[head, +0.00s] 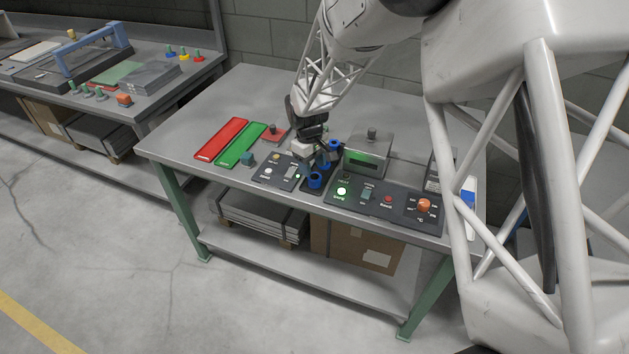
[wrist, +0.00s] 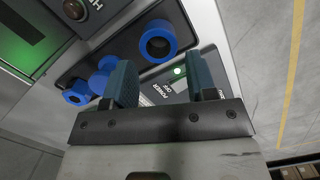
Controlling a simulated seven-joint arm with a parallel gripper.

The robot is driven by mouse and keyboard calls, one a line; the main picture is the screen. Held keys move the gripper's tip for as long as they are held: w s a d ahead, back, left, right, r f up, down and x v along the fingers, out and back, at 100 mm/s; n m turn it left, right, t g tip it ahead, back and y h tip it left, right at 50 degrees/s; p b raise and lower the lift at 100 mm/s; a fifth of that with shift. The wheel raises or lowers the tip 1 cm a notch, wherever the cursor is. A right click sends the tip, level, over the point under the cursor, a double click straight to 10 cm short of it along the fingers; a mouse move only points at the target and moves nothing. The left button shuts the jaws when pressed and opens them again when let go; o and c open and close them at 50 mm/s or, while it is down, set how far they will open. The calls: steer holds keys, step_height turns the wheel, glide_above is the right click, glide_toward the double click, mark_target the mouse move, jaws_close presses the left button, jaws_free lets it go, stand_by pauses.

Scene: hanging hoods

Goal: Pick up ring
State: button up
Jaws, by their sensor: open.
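Blue rings sit on a narrow black panel (head: 309,187) on the workbench. The front ring (head: 315,181) also shows in the wrist view (wrist: 158,41), upper middle, with its dark hole visible. Another ring (head: 336,145) is at the panel's far end and shows at the left in the wrist view (wrist: 76,93). A blue piece (wrist: 103,76) between them is partly hidden by my left finger. My gripper (wrist: 163,82) is open with nothing between its fingers. In the head view my gripper (head: 319,153) hangs low over the panel, behind the front ring.
A control box with a green screen (head: 367,158) stands right of the panel. Switch panels lie on both sides, the right one with an orange knob (head: 424,204). Red (head: 222,139) and green (head: 240,145) trays lie to the left. The bench's left end is clear.

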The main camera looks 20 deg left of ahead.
mark_target(314, 177)
steer(key=shift+f, duration=0.15)
steer(key=shift+d+f, duration=0.2)
steer(key=shift+f, duration=1.05)
steer(key=shift+d+f, duration=0.15)
steer(key=shift+f, duration=1.05)
steer(key=c, duration=0.6)
